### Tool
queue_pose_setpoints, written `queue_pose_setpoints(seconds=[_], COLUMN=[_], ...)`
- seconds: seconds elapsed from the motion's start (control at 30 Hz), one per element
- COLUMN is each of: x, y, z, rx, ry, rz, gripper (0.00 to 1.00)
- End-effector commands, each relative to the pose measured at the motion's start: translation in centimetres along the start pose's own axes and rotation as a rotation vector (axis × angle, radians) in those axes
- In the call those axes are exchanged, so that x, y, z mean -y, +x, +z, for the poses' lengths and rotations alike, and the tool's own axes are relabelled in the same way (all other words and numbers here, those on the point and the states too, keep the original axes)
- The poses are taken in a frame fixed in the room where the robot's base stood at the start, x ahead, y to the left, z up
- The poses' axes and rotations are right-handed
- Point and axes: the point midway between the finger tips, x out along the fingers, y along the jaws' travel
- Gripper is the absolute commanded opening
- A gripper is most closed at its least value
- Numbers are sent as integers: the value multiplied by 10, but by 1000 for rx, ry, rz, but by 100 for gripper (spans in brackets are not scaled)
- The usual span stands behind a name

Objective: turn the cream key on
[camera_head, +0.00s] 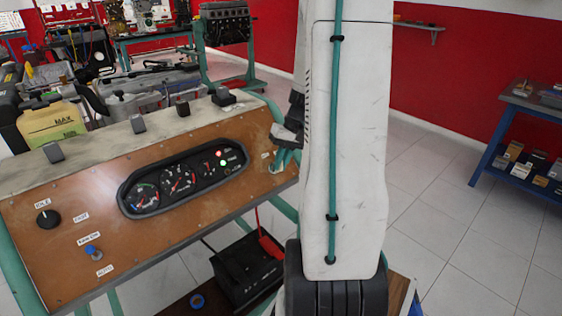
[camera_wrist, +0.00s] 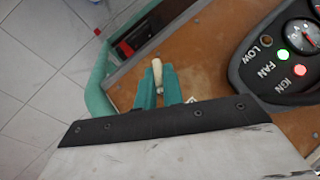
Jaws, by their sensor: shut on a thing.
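The cream key (camera_wrist: 157,73) shows in the wrist view, standing up between the two teal fingers of my gripper (camera_wrist: 158,85). The fingers are closed on it, over the brown panel (camera_wrist: 208,60). In the head view my gripper (camera_head: 280,160) is at the right end of the same panel (camera_head: 100,190), partly hidden by my arm. The key itself cannot be made out there. In the wrist view the gauge cluster (camera_wrist: 245,75) has a green light by FAN and a red light by IGN; LOW looks unlit.
A black knob (camera_head: 48,217) and a blue toggle (camera_head: 92,252) sit on the panel's left. A black battery (camera_head: 250,270) with a red clamp stands below. A yellow-green tank (camera_head: 50,122) is behind the panel. A blue shelf (camera_head: 520,140) stands far right, with clear floor before it.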

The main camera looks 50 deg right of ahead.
Motion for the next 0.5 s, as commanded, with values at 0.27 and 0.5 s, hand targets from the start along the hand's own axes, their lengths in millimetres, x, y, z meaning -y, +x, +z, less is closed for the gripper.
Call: queue_pose_setpoints(seconds=[0.27,0.5], x=[-3,-3], y=[-1,-1], z=[-1,-1], rx=[-3,-3], ry=[86,111], rz=[-93,-123], gripper=[0,0])
